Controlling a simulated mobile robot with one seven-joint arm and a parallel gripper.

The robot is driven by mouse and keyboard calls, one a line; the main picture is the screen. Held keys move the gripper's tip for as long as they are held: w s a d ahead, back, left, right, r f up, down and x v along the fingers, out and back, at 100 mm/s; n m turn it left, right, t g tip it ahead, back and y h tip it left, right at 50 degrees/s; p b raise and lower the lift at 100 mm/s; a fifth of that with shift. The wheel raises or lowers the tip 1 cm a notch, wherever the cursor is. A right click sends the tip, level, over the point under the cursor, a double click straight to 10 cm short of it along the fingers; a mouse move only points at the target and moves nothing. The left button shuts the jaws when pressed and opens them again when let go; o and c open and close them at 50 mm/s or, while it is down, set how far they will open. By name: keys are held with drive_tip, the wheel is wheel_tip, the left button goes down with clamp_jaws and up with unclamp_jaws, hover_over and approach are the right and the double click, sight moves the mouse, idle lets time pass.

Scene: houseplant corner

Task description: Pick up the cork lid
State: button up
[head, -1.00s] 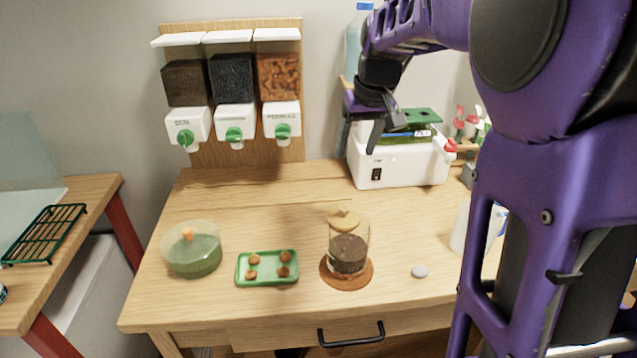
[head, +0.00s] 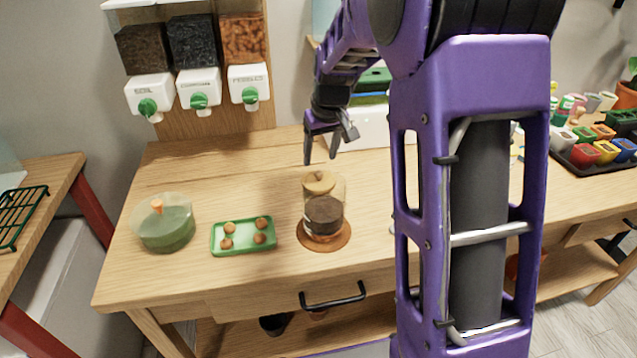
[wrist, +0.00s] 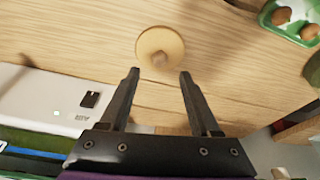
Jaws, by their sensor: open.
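The cork lid (head: 319,183) is a pale round disc with a small knob. It lies on the wooden table just behind a clear jar (head: 324,217) of dark soil and is partly seen through the glass. In the wrist view the cork lid (wrist: 152,43) lies flat, knob up, just beyond the fingertips. My gripper (head: 320,159) is above and behind the lid, apart from it. In the wrist view my gripper (wrist: 159,74) is open, with nothing between its fingers.
The jar stands on a round brown mat (head: 338,239). To the left are a green tray (head: 216,245) with several brown balls and a green bowl (head: 166,230). A white machine (head: 365,130) stands behind my gripper. Dispensers (head: 199,90) hang on the wall.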

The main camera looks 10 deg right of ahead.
drive_tip(key=b+x, duration=0.1)
drive_tip(key=x, duration=0.4)
drive_tip(key=shift+s, duration=0.15)
drive_tip(key=shift+d, duration=0.1)
clamp_jaws()
